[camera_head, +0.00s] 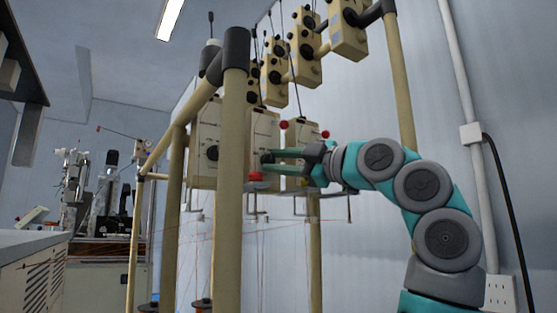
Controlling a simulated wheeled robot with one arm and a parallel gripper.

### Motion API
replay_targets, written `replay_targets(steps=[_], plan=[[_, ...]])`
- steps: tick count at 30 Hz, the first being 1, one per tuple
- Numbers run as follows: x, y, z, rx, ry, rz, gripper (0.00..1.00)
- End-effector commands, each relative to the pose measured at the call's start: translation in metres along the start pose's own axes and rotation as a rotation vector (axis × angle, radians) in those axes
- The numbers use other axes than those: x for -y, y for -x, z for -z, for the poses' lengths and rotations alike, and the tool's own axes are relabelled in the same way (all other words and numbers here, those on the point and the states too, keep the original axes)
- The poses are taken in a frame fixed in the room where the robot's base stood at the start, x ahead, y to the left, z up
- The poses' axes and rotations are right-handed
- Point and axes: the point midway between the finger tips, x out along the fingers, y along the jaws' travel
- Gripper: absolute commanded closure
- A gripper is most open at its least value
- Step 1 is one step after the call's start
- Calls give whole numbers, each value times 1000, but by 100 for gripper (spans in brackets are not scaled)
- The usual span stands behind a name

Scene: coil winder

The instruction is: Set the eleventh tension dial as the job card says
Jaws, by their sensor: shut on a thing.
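Cream tension boxes with black dials hang on the frame in an upper row and a lower row. In the lower row are a left box (205,135), a middle box (262,128) and a right box (299,130). My gripper (270,163) reaches in from the right, in front of the right box. Its teal fingers are shut on a dark dial (266,157) on the middle box's face. The fingers partly hide the dial, and its setting cannot be read. I cannot tell which box is the eleventh. No job card can be made out.
A thick cream post (231,180) of the frame stands close in front, left of my gripper. Thin reddish wires run below the boxes to spools (203,304). A bench (35,270) and machines (100,195) stand at left. A conduit (462,90) runs down the right wall.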

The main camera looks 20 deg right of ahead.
Motion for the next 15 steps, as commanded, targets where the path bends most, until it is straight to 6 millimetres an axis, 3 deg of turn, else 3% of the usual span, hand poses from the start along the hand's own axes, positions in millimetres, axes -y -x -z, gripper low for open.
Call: replay_targets(steps=[12,13,15], plan=[[0,0,-2,3,3,2,100],[0,0,-2,3,3,2,63],[0,0,-2,3,4,2,55]])
